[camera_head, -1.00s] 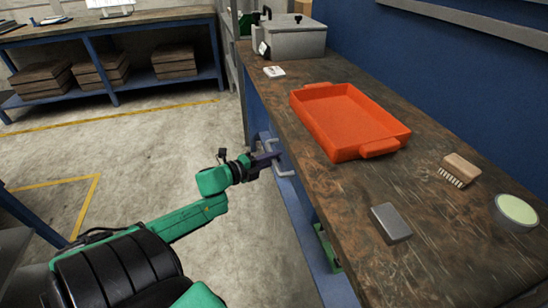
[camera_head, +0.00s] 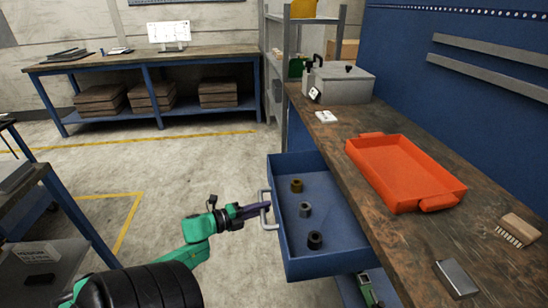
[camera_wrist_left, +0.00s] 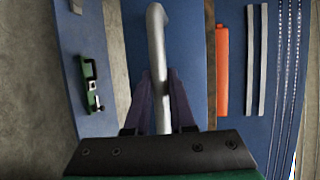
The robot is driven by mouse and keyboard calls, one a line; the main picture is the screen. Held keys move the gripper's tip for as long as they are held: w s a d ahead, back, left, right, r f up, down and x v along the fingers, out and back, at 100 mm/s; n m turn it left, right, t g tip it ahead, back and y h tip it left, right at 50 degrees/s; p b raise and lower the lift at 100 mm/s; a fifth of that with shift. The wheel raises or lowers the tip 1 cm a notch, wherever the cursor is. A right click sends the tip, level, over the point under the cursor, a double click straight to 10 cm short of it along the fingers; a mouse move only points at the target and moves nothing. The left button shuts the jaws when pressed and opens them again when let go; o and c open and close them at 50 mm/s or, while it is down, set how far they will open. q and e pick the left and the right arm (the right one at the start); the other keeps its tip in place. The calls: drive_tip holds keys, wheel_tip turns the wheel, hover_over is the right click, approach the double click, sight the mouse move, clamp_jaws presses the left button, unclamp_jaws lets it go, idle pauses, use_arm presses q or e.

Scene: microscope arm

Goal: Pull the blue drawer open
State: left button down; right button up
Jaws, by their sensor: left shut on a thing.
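The blue drawer (camera_head: 330,238) stands pulled out from under the workbench on its left side, with several small cylindrical parts inside, one brassy (camera_head: 297,185), one grey (camera_head: 305,209) and one dark (camera_head: 314,240). Its light grey bar handle (camera_head: 265,208) is on the drawer's left front. My left gripper (camera_head: 262,209) is shut on this handle. In the left wrist view the handle (camera_wrist_left: 157,45) runs between the two dark fingers of my left gripper (camera_wrist_left: 160,95). My right gripper is not in view.
An orange tray (camera_head: 385,173), a brush (camera_head: 520,228), a flat metal block (camera_head: 457,278) and a grey box (camera_head: 340,84) are on the workbench (camera_head: 335,142). A green item (camera_head: 367,290) shows below the drawer. The floor left of the drawer is clear.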

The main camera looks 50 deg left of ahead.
use_arm(q)
drive_tip(key=shift+s+a, duration=0.3)
drive_tip(key=shift+s, duration=0.2)
drive_tip(key=c, duration=0.8)
unclamp_jaws()
drive_tip(key=shift+o, duration=0.2)
drive_tip(key=v, duration=1.4)
drive_tip(key=shift+s+p, duration=0.25)
drive_tip(key=shift+p, duration=0.1)
